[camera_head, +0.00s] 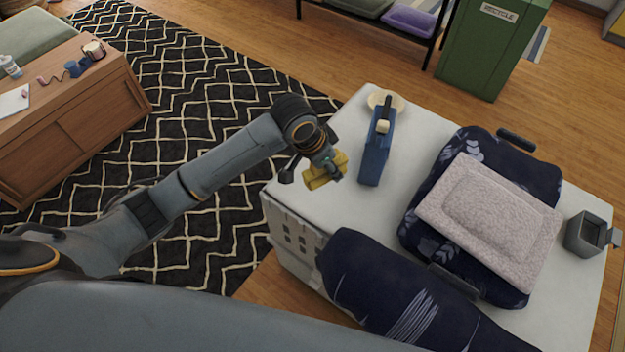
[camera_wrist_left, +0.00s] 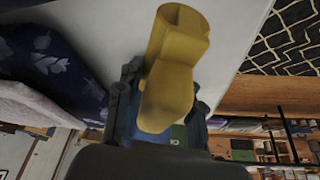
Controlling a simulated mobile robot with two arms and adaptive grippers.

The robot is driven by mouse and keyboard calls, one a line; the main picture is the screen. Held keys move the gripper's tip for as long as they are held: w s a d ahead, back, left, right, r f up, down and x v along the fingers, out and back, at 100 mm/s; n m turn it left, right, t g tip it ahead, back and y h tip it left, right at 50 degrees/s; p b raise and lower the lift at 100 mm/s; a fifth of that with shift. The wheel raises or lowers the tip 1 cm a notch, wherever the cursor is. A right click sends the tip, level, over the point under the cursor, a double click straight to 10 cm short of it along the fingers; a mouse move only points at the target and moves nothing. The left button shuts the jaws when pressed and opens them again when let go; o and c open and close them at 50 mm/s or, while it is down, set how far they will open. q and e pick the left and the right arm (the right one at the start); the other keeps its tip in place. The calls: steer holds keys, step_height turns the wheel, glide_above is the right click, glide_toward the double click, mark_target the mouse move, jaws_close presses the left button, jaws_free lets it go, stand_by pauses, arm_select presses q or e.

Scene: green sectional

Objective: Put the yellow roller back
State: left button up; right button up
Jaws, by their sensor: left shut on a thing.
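The yellow roller (camera_head: 325,173) is in my left gripper (camera_head: 319,167), above the left edge of a white-topped cabinet (camera_head: 330,210) in the head view. In the left wrist view the yellow roller (camera_wrist_left: 172,75) fills the middle, between the dark fingers of my left gripper (camera_wrist_left: 163,105), with its hollow end at the top. My right gripper is not in view.
A round beige dish (camera_head: 395,100) sits behind the blue object. A dark blue patterned bag (camera_head: 415,225) with a pinkish cushion (camera_head: 490,220) lies to the right. A small grey box (camera_head: 585,235) stands at far right. Another dark blue bundle (camera_head: 400,300) covers the front.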

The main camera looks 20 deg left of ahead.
arm_select(q)
steer(key=a+f, duration=0.1)
steer(key=f, duration=0.1)
steer(key=a+f, duration=0.2)
steer(key=shift+w+a+f, duration=0.1)
steer(key=shift+a+f, duration=0.05)
steer(key=shift+f, duration=0.05)
steer(key=f, duration=0.1)
steer(key=a+f, duration=0.1)
steer(key=f, duration=0.1)
steer(key=shift+f, duration=0.55)
steer(key=shift+d, duration=0.1)
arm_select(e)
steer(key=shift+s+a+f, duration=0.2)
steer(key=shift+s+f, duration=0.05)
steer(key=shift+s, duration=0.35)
arm_select(q)
steer(key=o, duration=1.2)
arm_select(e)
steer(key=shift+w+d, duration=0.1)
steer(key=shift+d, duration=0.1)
